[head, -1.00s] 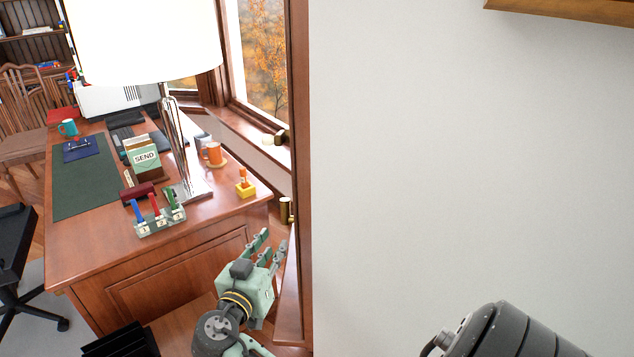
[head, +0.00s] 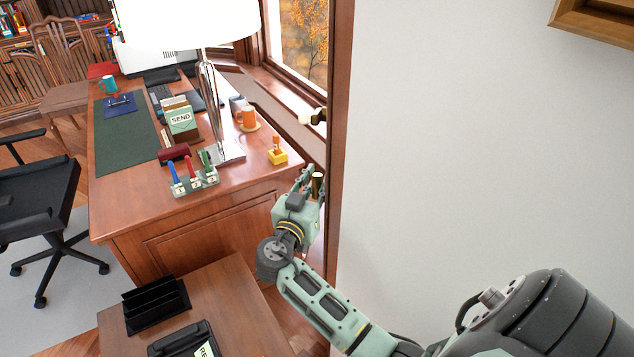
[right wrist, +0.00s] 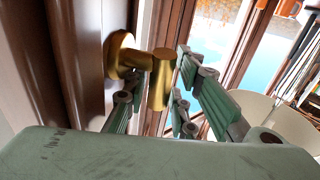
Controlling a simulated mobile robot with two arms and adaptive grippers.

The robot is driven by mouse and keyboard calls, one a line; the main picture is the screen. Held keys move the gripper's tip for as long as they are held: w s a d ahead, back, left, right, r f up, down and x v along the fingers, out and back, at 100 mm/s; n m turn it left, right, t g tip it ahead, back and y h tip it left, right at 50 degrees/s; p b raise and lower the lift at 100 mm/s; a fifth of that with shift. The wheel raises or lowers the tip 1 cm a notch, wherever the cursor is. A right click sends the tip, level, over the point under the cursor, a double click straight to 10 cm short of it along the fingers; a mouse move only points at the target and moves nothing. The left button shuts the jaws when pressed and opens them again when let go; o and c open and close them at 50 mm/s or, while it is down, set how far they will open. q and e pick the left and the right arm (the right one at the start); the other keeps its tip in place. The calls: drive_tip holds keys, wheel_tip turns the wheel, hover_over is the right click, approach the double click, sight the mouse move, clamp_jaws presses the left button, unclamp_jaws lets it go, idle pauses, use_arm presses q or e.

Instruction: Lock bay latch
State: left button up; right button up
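The brass bay latch (head: 317,186) is on the wood window frame at the near right end of the desk. In the head view it shows just beside my right gripper (head: 304,180). In the right wrist view, the latch's cylindrical brass grip (right wrist: 161,80) stands out from a round brass base on the wood. The fingers of my right gripper (right wrist: 165,95) are spread, with the brass grip between them. The right-hand finger appears close to it; I cannot tell whether it touches. My left gripper is not in view.
A smaller table (head: 235,300) stands in front. A white wall (head: 470,150) fills the right.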

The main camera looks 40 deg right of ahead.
clamp_jaws()
drive_tip(key=shift+w+d+r+g+y+p, duration=0.1)
drive_tip(key=shift+g+y+p, duration=0.3)
drive_tip(key=shift+y+p, duration=0.3)
drive_tip(key=p, duration=0.1)
drive_tip(key=g+y+p, duration=0.1)
drive_tip(key=p, duration=0.1)
drive_tip(key=g+y+p, duration=0.1)
drive_tip(key=shift+w+d+n+p, duration=0.25)
drive_tip(key=shift+n+p, duration=0.15)
drive_tip(key=shift+w+d+f+g+y+p, duration=0.1)
drive_tip(key=shift+f+g+y+p, duration=0.25)
drive_tip(key=shift+y+p, duration=0.55)
use_arm(q)
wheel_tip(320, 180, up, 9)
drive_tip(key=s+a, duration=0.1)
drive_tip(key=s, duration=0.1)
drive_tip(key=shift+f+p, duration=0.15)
drive_tip(key=shift+p, duration=0.3)
use_arm(e)
drive_tip(key=shift+f+g, duration=0.1)
drive_tip(key=shift+g, duration=0.15)
unclamp_jaws()
